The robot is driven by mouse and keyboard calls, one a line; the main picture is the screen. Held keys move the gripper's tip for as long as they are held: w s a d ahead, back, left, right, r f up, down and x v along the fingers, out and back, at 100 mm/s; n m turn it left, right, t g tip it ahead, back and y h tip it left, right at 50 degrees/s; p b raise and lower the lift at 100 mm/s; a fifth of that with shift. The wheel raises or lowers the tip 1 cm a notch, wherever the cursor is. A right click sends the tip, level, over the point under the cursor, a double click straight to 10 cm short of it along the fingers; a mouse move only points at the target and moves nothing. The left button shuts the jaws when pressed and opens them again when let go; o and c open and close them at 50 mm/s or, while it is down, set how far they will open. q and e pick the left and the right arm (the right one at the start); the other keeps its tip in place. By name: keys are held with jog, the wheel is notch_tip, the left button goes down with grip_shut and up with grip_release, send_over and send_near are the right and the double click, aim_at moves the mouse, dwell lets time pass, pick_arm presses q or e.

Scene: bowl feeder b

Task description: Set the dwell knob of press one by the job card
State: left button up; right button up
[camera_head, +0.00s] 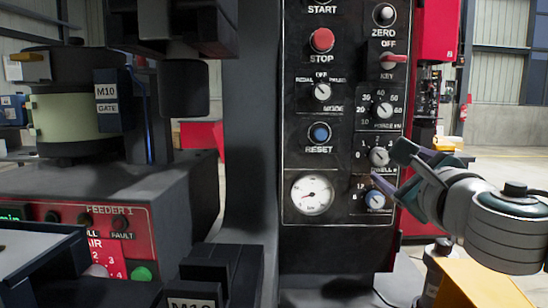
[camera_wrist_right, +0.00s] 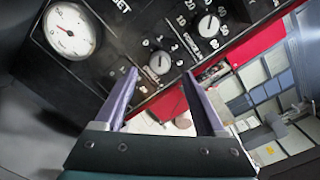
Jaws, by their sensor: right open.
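The dwell knob (camera_head: 379,156) is a small grey dial on the black press panel (camera_head: 345,225), below the force dial and partly beside my right gripper. In the right wrist view the dwell knob (camera_wrist_right: 159,62) lies between and beyond the two fingertips. My right gripper (camera_head: 390,169) reaches in from the right with its fingers spread. It also shows in the right wrist view (camera_wrist_right: 159,76), open, with nothing between the fingers. I cannot tell the knob's exact setting. No job card can be made out. My left gripper is out of view.
A pressure gauge (camera_head: 312,193) and the blue reset button (camera_head: 319,133) are to the left. A red feeder (camera_head: 110,217) stands at the left.

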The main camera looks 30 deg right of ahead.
aim_at(381, 158)
jog(key=x, duration=0.5)
jog(key=shift+w+b, duration=0.1)
jog(key=shift+b, duration=0.2)
grip_shut()
